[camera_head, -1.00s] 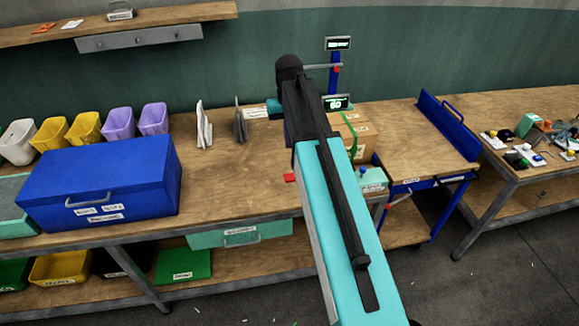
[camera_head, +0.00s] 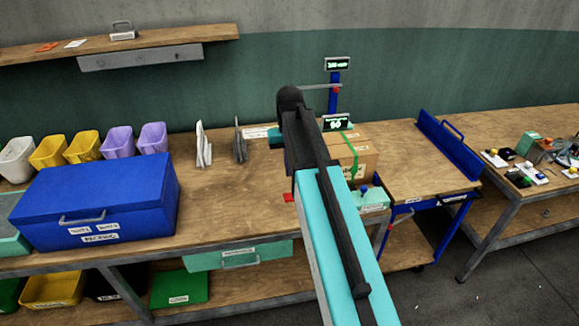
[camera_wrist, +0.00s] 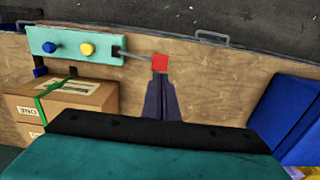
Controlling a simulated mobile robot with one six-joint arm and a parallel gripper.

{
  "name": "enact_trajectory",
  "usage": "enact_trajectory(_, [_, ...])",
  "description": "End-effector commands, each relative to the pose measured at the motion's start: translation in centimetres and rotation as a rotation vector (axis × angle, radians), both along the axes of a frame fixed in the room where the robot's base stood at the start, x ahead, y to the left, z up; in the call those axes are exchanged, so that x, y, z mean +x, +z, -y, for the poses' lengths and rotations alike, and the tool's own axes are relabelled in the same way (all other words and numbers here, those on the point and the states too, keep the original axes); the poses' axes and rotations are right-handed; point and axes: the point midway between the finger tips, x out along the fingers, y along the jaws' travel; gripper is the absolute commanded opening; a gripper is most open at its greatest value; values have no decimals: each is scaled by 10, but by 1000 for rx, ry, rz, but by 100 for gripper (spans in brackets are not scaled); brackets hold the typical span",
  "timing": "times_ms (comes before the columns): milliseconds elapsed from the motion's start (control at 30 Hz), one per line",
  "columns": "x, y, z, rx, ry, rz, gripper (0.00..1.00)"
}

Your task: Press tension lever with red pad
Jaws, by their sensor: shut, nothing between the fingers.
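The tension lever is a thin metal rod (camera_wrist: 136,56) with a square red pad (camera_wrist: 160,62) at its end. It comes out of the right side of a teal panel (camera_wrist: 75,45) in the wrist view. My gripper (camera_wrist: 160,78) is shut and empty, its dark fingertips just below the red pad in the picture; I cannot tell whether they touch it. In the head view the red pad (camera_head: 289,197) shows just left of my arm, which hides the rod and my gripper. The panel's right end (camera_head: 374,205) shows right of my arm.
A blue knob (camera_wrist: 51,48) and a yellow knob (camera_wrist: 87,48) sit on the panel. A cardboard box (camera_head: 362,158) with a green strap stands beside it. A large blue box (camera_head: 95,205) is on the left of the bench. Bare bench top (camera_head: 230,200) lies between.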

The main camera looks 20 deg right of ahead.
Motion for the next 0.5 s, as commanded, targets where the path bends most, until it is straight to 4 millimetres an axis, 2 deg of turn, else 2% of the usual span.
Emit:
enact_trajectory(33, [0,-9,0,0,0,0,0])
enact_trajectory(500, [0,-56,0,0,0,0,0])
